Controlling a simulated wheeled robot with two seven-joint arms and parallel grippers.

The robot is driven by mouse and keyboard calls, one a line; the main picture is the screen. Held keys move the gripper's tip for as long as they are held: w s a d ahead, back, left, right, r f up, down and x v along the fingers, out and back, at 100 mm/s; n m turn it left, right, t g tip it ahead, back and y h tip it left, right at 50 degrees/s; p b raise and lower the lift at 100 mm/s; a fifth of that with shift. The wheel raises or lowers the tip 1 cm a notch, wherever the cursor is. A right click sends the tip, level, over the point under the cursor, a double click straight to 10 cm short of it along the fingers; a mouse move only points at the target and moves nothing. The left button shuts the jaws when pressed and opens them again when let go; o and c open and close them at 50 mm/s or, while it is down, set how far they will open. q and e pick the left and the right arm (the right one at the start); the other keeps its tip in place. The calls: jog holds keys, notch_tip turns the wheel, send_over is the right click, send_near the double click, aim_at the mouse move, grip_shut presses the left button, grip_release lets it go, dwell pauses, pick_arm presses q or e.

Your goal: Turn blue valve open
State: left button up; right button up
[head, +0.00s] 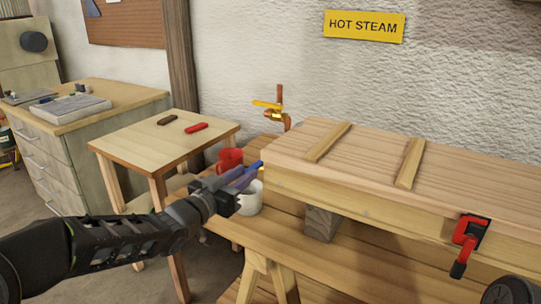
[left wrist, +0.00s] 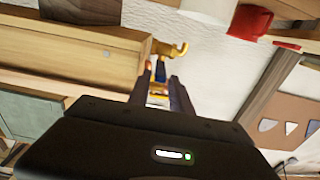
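A copper pipe valve with a yellow lever (head: 268,104) stands against the wall behind the bench. The yellow lever also shows in the left wrist view (left wrist: 172,48). A blue piece (head: 248,172), perhaps a valve handle, shows at my left gripper's tips, with its pipe hidden. A small blue patch (left wrist: 160,73) shows between the fingers in the left wrist view. My left gripper (head: 240,179) is over the mugs, its fingers apart; I cannot tell whether they touch the blue piece.
A red mug (head: 229,158) and a white mug (head: 250,198) stand close to the left gripper. A large wooden box (head: 400,205) with a red clamp (head: 467,232) is to the right. A small table (head: 160,145) stands left. A yellow HOT STEAM sign (head: 363,26) hangs above.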

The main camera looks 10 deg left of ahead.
aim_at(256, 166)
pick_arm(q)
jog(key=shift+w+d, duration=0.1)
jog(key=shift+w, duration=0.15)
jog(key=x, duration=0.8)
jog(key=shift+s, duration=0.1)
jog(key=shift+c, duration=0.5)
grip_shut()
dwell(1.0)
